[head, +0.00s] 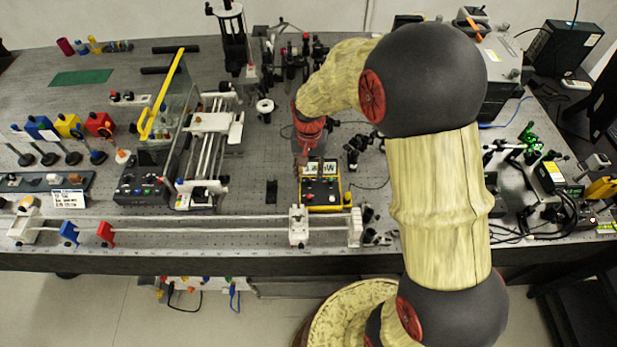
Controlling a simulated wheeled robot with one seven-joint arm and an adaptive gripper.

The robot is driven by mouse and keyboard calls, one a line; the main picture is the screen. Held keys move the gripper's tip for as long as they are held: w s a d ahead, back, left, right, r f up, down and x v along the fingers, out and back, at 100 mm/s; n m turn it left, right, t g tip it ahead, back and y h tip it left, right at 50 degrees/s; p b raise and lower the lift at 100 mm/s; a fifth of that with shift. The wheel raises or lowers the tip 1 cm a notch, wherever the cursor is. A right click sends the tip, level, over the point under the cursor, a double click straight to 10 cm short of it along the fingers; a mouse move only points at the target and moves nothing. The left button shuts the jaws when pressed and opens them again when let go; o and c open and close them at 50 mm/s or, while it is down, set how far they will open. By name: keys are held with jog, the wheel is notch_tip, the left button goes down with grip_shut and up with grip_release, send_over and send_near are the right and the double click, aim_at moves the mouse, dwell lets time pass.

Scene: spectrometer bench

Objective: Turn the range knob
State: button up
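A yellow meter box (327,205) with a dark front panel and a pale display (322,169) stands near the front of the bench. Small knobs or buttons show on its panel, but they are too small to tell which is the range knob. My arm reaches in from the right. My gripper (302,160) points down at the upper left side of the meter box and covers part of it. I cannot tell whether it touches the box. Its fingers are too small and blurred to tell whether they are open or shut.
A white rail (200,230) with blue and red holders runs along the bench's front edge. A clear panel with a yellow frame (160,96) and a slide mechanism (205,150) stand to the left. Optical parts crowd the right and back. Bare bench lies left of the meter box.

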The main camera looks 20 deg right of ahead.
aim_at(309, 181)
jog(key=shift+f, duration=1.1)
jog(key=shift+c, duration=1)
grip_shut()
